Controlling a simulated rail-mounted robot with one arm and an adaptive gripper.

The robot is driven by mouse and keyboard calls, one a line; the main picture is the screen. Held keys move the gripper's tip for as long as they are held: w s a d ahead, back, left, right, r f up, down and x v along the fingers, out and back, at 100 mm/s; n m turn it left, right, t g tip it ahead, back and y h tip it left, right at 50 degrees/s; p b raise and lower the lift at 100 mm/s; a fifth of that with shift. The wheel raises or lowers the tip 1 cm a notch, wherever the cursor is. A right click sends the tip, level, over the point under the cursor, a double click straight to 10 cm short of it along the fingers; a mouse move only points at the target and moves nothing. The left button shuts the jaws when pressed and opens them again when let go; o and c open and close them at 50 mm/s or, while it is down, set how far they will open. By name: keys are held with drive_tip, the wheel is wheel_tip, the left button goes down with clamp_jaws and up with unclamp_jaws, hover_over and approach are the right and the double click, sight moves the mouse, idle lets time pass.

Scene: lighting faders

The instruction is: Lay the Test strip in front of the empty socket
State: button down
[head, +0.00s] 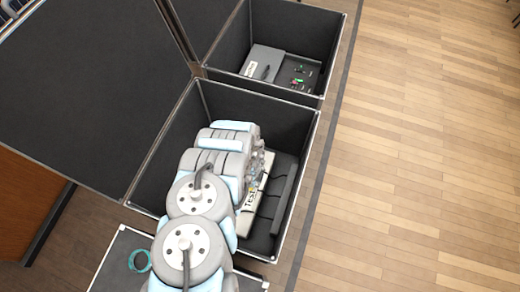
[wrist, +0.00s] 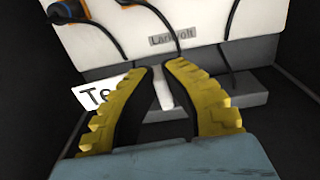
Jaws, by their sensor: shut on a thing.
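The Test strip is a white piece with dark lettering. In the head view the Test strip (head: 249,198) shows beside my arm in the middle booth. In the wrist view its left end (wrist: 87,94) shows "Te", and the yellow left finger hides the letters after that. My gripper (wrist: 164,76) is shut on the strip, with a white part of it showing between the two yellow fingers. I cannot make out an empty socket.
An orange-and-dark plug (wrist: 68,10) is at the upper left. Dark booth walls (head: 165,150) close in around my arm. Another booth (head: 322,40) behind holds a grey device (head: 263,60).

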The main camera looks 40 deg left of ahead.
drive_tip(key=shift+s+d+f+m, duration=0.15)
drive_tip(key=shift+s+d+f, duration=0.15)
drive_tip(key=shift+s, duration=0.1)
drive_tip(key=shift+s+d+f+m, duration=0.15)
drive_tip(key=shift+s+f, duration=0.15)
drive_tip(key=shift+s, duration=0.1)
drive_tip(key=shift+w+a+f+b, duration=0.15)
drive_tip(key=shift+f+b, duration=0.1)
drive_tip(key=shift+b, duration=0.35)
drive_tip(key=shift+w+a+f+b, duration=1.05)
drive_tip(key=shift+w+f+b, duration=0.65)
drive_tip(key=shift+b, duration=0.85)
drive_tip(key=shift+w+a+f+b, duration=1)
drive_tip(key=shift+w+f+b, duration=0.25)
drive_tip(key=shift+w+b, duration=1.1)
drive_tip(key=shift+w+a+f+b, duration=1.05)
drive_tip(key=shift+w+f+b, duration=0.5)
drive_tip(key=shift+b, duration=1.2)
drive_tip(key=shift+w, duration=0.1)
drive_tip(key=shift+w+a+f, duration=0.1)
drive_tip(key=shift+w+f, duration=0.1)
drive_tip(key=shift+f, duration=0.05)
drive_tip(key=shift+s+f+b, duration=0.1)
drive_tip(key=shift+f+b, duration=0.85)
drive_tip(key=shift+f, duration=0.55)
